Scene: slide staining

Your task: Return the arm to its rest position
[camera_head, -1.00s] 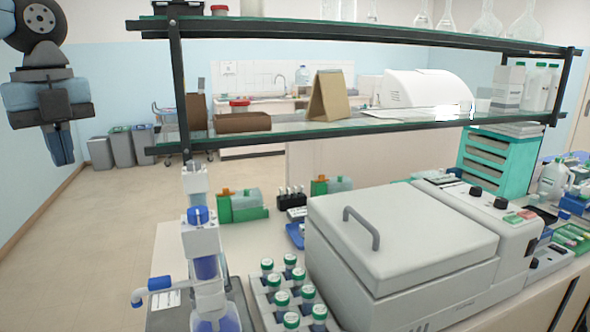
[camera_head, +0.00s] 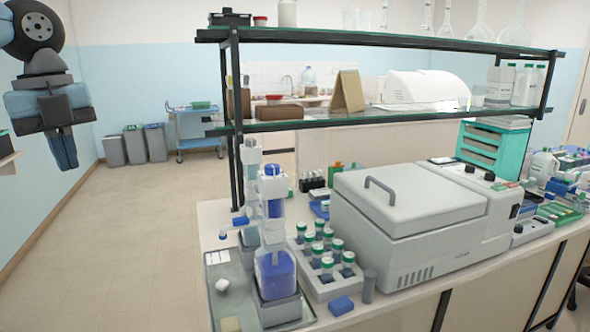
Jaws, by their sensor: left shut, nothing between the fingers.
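My left gripper (camera_head: 63,150) hangs at the upper left of the head view, pointing down, with its fingers together and nothing between them. It is over open floor, well to the left of the lab bench and apart from everything. My right gripper does not show.
The bench carries a white lidded machine (camera_head: 405,195), a rack of green-capped tubes (camera_head: 327,287), and a bottle of blue liquid (camera_head: 275,270) on a grey tray (camera_head: 232,297). A glass shelf (camera_head: 375,117) spans above. Bins (camera_head: 134,145) stand against the far wall. The floor (camera_head: 130,240) at left is clear.

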